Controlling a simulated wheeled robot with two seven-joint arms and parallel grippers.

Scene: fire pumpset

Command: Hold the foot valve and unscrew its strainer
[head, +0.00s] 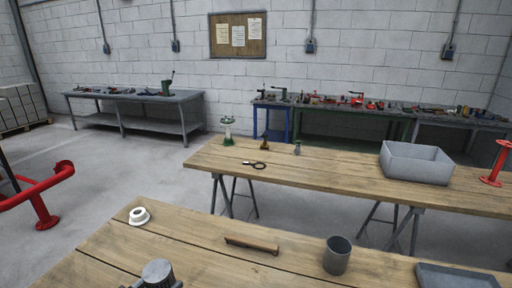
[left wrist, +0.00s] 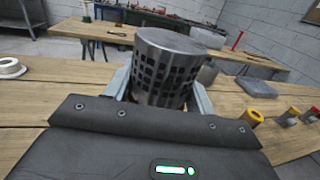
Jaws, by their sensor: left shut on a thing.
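The strainer (left wrist: 165,75), a grey metal cylinder with rows of dark square holes and a plain solid end, stands between the fingers of my left gripper (left wrist: 160,88) in the left wrist view. The fingers press on its two sides, so the gripper is shut on it. In the head view only the top of this grey cylinder (head: 157,270) shows at the bottom left edge, beside a bit of my left gripper (head: 150,283). I cannot make out the valve body or the joint between it and the strainer. My right gripper is in neither view.
On the near wooden bench (head: 195,240) are a white ring (head: 139,215), a wooden-handled tool (head: 252,245), a grey cup (head: 337,256) and a shallow grey tray (head: 455,277). Small yellow-topped and red-topped pieces (left wrist: 253,118) stand at right. A second bench (head: 330,174) holds a grey bin (head: 415,165).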

